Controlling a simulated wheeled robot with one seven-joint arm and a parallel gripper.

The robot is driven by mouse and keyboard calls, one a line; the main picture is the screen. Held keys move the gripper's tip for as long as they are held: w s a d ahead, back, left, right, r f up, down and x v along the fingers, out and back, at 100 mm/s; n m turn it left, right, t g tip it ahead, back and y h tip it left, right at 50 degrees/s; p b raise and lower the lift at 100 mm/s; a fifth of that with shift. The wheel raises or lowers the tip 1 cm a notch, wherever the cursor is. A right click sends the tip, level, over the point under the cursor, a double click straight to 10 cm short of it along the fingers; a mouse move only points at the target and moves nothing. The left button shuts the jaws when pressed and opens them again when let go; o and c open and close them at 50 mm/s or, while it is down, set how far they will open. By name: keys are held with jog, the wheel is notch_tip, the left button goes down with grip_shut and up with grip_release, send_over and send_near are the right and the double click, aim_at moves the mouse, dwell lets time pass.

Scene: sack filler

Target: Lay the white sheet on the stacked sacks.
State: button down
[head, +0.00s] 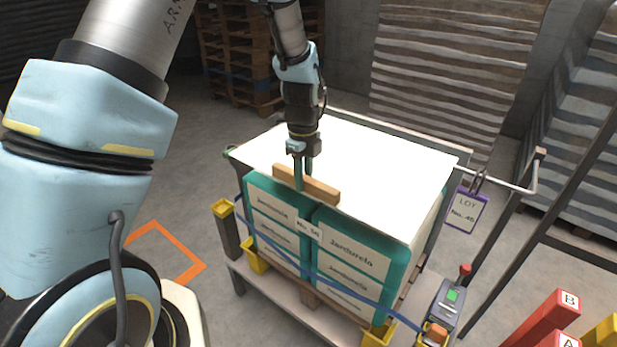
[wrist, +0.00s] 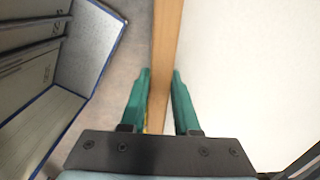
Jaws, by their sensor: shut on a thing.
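The white sheet (head: 370,155) lies spread over the top of the stacked teal sacks (head: 362,240), reaching close to their front edge. A wooden bar (head: 322,190) runs along part of the sheet's front edge. My gripper (head: 303,178) points down at this edge, shut on the bar. In the wrist view the bar (wrist: 166,45) passes between the green fingers of my gripper (wrist: 160,88), with the white sheet (wrist: 240,70) to its right. Whether the bar rests on the sacks or is just above them, I cannot tell.
The sacks stand on a low platform (head: 285,297) with yellow corner pieces and a blue strap (head: 350,292) across the front. A rail with a purple lot tag (head: 466,209) stands right. Red blocks (head: 545,318) are at lower right. Pallets (head: 240,60) stand behind.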

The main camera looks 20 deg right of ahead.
jog(key=shift+f+b, duration=3.15)
jog(key=shift+f, duration=1.55)
jog(key=c, duration=0.6)
grip_release()
jog(key=shift+o, duration=0.2)
notch_tip(320, 180, up, 11)
jog(key=shift+f+b, duration=0.1)
jog(key=shift+b, duration=1)
